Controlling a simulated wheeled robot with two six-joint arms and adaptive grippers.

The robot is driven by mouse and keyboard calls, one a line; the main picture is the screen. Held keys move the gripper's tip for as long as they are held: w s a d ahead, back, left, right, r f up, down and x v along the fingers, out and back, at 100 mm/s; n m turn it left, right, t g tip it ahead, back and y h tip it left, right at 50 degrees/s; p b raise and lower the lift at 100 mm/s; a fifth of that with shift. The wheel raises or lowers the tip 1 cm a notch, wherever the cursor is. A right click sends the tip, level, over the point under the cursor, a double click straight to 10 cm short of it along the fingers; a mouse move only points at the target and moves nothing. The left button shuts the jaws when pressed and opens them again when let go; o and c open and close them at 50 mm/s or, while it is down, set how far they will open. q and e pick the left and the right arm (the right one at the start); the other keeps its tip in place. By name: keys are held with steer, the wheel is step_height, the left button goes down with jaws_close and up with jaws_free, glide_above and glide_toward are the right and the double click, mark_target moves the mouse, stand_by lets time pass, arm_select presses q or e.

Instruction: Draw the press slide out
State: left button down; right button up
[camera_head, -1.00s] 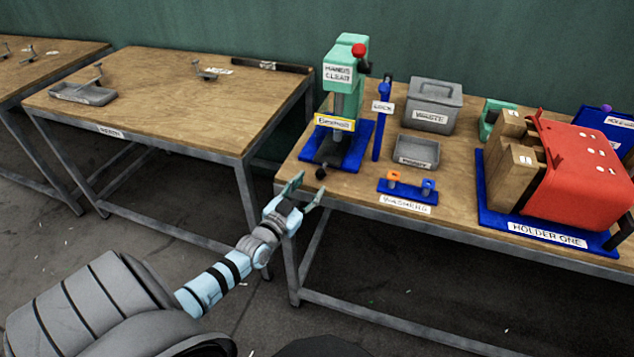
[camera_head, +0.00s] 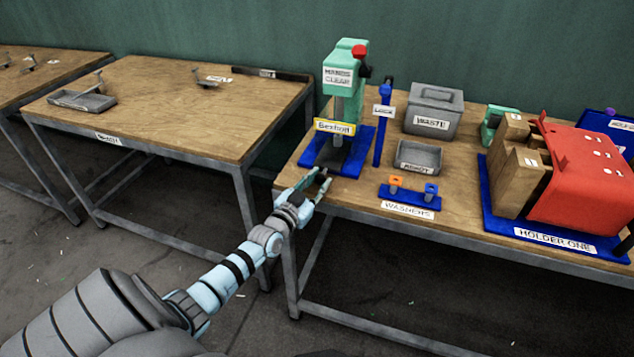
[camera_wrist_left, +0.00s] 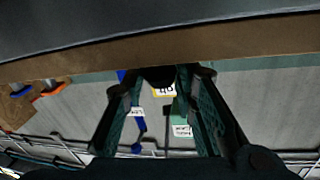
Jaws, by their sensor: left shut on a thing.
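The green press (camera_head: 350,85) stands on a blue base at the left of the right-hand table, with a red knob on its lever and a yellow label. Its dark grey slide (camera_head: 331,156) lies in the base, pointing at the table's front edge. My left gripper (camera_head: 321,177) is at the front end of the slide, shut on its dark knob. In the left wrist view, the knob (camera_wrist_left: 159,76) shows dark between the two fingertips, with the press behind it. The knob is mostly hidden in the head view. My right gripper is not in view.
The blue lock post (camera_head: 381,125), grey tray (camera_head: 418,157) and washer stand (camera_head: 408,197) stand right of the press. The table's front edge lies just under my left gripper.

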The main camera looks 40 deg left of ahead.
arm_select(q)
steer(key=s+p, duration=0.2)
steer(key=s+d+p, duration=0.1)
steer(key=p, duration=0.1)
steer(key=s+d+p, duration=0.1)
steer(key=s, duration=0.1)
steer(key=shift+s+r+p, duration=0.3)
steer(key=shift+r+p, duration=0.1)
steer(key=s, duration=0.1)
steer(key=s+d+p, duration=0.1)
steer(key=s, duration=0.1)
steer(key=s+f+p, duration=0.1)
steer(key=shift+s+d, duration=0.25)
steer(key=c, duration=1.3)
jaws_free()
steer(key=s+d, duration=0.1)
steer(key=s, duration=1.1)
steer(key=shift+d, duration=0.3)
